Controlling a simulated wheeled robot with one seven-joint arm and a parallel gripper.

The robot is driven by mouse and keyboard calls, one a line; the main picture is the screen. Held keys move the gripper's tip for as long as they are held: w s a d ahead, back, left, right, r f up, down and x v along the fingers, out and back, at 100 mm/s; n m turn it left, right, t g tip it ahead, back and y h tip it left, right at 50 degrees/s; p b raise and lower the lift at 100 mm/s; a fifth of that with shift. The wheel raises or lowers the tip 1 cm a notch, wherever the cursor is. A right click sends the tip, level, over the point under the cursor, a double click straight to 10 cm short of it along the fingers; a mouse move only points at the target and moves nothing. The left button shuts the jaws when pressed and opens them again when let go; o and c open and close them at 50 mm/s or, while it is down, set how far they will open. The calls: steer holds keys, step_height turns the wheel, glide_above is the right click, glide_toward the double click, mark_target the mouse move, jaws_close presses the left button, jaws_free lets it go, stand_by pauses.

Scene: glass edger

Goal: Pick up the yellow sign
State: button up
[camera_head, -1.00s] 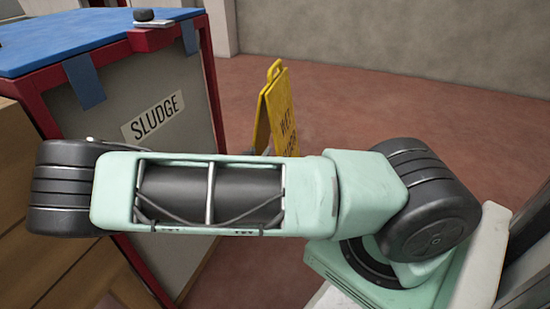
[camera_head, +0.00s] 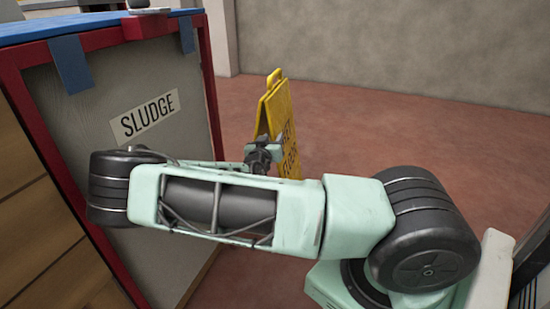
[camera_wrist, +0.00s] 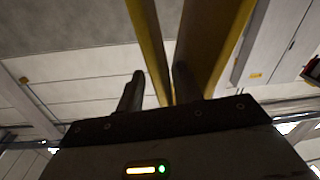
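The yellow sign (camera_head: 279,115) is a folding floor sign with dark lettering. It stands upright on the red floor in the head view, and my forearm hides its lower part. My gripper (camera_head: 262,155) is at its left side, partly hidden behind the arm. In the wrist view, the sign's two yellow panels (camera_wrist: 215,40) rise in front of the camera with a gap between them. My gripper's fingers (camera_wrist: 158,88) are apart. The narrower left panel runs down between the fingers, and the right finger overlaps the gap. I cannot tell whether either finger touches the sign.
A red-framed grey container labelled SLUDGE (camera_head: 105,90), with a blue top, stands left of the sign, close to my arm. Wooden boards (camera_head: 35,210) are at the far left. Open red floor (camera_head: 400,135) lies right of the sign, up to a grey wall (camera_head: 380,45).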

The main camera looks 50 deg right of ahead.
mark_target(277, 131)
steer(key=b+x, duration=0.3)
steer(key=x, duration=0.1)
steer(key=shift+d, duration=0.2)
steer(key=shift+w+d+r, duration=0.1)
steer(key=shift+w+d, duration=0.05)
steer(key=shift+d, duration=0.15)
jaws_close()
stand_by(0.9)
steer(key=shift+r, duration=0.1)
